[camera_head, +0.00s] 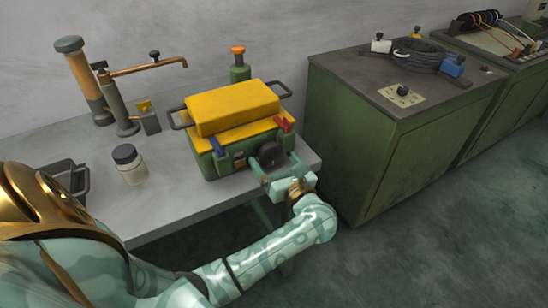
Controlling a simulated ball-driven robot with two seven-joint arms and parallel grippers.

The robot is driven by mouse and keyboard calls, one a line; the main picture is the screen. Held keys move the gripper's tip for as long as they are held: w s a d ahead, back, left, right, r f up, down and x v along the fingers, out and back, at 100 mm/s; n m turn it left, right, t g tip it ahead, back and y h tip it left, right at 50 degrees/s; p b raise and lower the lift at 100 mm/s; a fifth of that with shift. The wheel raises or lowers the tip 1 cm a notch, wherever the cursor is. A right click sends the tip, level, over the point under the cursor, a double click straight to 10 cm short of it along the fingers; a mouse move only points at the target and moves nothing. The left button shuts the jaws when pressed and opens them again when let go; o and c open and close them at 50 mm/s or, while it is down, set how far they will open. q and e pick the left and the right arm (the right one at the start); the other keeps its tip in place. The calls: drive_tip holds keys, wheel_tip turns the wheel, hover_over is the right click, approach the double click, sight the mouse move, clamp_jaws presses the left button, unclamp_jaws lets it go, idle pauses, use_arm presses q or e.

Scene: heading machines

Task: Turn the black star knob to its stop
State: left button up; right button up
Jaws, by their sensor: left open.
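A dark round knob (271,153) sits on the front face of a green box (207,163) at the table's front right corner. I take it to be the black star knob; its lobes are too small to make out. My left gripper (276,165) is in front of it, jaws open, with the fingers reaching toward either side of the knob. The gripper hides its lower part, and I cannot tell whether the fingers touch it. My right gripper is not in view.
The box has a yellow lid (235,108), a blue clip (217,146) and a red clip (284,123). A jar (129,165) and a tap (124,116) stand left. A green cabinet (365,145) with a small black knob (403,91) stands right, beyond a floor gap.

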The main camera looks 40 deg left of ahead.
use_arm(q)
drive_tip(key=c, duration=1)
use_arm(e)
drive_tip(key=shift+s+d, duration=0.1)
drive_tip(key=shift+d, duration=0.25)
use_arm(q)
drive_tip(key=shift+r, duration=0.1)
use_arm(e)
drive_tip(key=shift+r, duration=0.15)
use_arm(q)
drive_tip(key=m+p, duration=0.2)
drive_tip(key=m, duration=0.2)
drive_tip(key=shift+s+r+p, duration=0.1)
drive_tip(key=shift+p, duration=0.2)
drive_tip(key=shift+m+p, duration=0.75)
drive_tip(key=shift+m, duration=0.55)
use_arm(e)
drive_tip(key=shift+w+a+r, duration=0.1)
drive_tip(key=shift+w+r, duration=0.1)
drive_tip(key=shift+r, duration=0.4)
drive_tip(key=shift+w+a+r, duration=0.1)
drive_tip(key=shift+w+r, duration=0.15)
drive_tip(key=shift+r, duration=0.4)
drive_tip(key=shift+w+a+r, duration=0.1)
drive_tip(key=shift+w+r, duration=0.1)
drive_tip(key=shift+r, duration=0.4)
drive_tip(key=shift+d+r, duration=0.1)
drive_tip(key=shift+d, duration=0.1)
